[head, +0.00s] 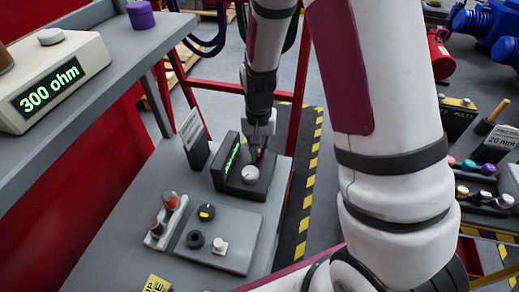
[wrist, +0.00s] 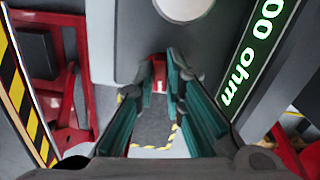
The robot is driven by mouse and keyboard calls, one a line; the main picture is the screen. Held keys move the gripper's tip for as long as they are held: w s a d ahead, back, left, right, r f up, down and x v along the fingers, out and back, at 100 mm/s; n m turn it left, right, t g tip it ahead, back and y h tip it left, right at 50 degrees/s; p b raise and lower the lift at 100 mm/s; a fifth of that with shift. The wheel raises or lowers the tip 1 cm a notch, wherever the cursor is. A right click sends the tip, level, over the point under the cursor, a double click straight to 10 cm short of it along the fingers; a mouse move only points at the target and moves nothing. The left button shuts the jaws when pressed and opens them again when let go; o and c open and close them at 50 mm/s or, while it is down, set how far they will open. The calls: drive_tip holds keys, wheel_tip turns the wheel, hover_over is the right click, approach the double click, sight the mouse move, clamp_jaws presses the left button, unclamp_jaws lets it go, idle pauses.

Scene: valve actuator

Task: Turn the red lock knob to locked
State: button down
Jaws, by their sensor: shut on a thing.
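The red lock knob (wrist: 158,76) shows in the wrist view between the tips of my gripper (wrist: 161,90), whose teal finger pads stand on either side of it. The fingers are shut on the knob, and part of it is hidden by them. In the head view my gripper (head: 258,152) points down at the back of the dark instrument box (head: 228,184), and only a sliver of red shows at its fingertips. I cannot read any locked or unlocked mark by the knob.
A white round knob (head: 250,173) and a green-lit display (head: 233,156) sit close to my gripper on the same box. A panel with dark knobs (head: 240,222) and a block with orange-topped knobs (head: 168,212) stand nearer. A 300 ohm readout (head: 50,85) stands on the left shelf.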

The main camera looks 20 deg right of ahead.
sight(259, 154)
drive_tip(key=shift+m, duration=0.6)
drive_tip(key=c, duration=1.7)
unclamp_jaws()
drive_tip(key=shift+o, duration=0.2)
wheel_tip(259, 154, up, 12)
drive_tip(key=s+r+n+t, duration=0.5)
drive_tip(key=s+r+n, duration=0.1)
drive_tip(key=s+r, duration=1.1)
drive_tip(key=s, duration=0.3)
drive_tip(key=shift+d, duration=0.35)
